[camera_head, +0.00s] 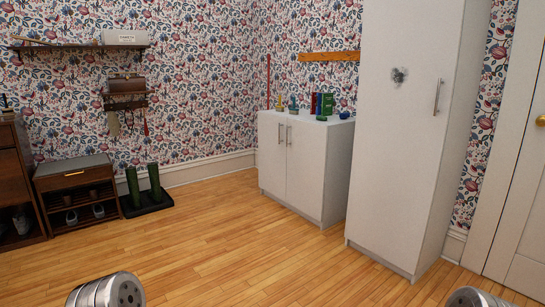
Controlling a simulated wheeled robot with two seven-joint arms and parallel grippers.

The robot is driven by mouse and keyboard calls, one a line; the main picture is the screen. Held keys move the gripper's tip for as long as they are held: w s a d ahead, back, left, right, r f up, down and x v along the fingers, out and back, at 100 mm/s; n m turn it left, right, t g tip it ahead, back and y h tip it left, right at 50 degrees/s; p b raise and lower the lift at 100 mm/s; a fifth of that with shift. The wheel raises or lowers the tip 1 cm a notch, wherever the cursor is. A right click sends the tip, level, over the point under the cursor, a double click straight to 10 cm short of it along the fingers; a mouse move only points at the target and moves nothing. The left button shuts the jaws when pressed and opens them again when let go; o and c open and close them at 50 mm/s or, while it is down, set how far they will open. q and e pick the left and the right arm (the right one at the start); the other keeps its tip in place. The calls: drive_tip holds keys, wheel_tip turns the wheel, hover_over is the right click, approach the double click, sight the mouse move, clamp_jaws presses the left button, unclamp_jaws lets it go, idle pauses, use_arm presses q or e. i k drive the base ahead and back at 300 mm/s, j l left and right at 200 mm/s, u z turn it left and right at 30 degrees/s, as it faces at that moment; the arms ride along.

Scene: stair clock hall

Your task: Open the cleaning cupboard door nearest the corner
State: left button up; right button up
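A low white cupboard (318,140) with two doors stands against the right wall beside the room's corner. Bottles and cleaning items stand on its top. Its left door (271,160), nearest the corner, is shut, with a slim vertical metal handle (281,134) near its right edge. Its right door (303,175) is shut too, with a matching handle (289,136) close beside the first. Neither gripper shows. Only rounded metal parts of my arms show at the bottom edge, left and right, well short of the cupboard.
A tall white cabinet (400,150) stands right of the low cupboard, nearer me, its door shut. A white door (525,200) is at far right. A shoe bench (75,185) and boots on a black tray (147,204) line the left wall. The wooden floor (225,245) between is clear.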

sight(271, 148)
drive_tip(key=i+u, duration=0.35)
drive_tip(key=i, duration=1.4)
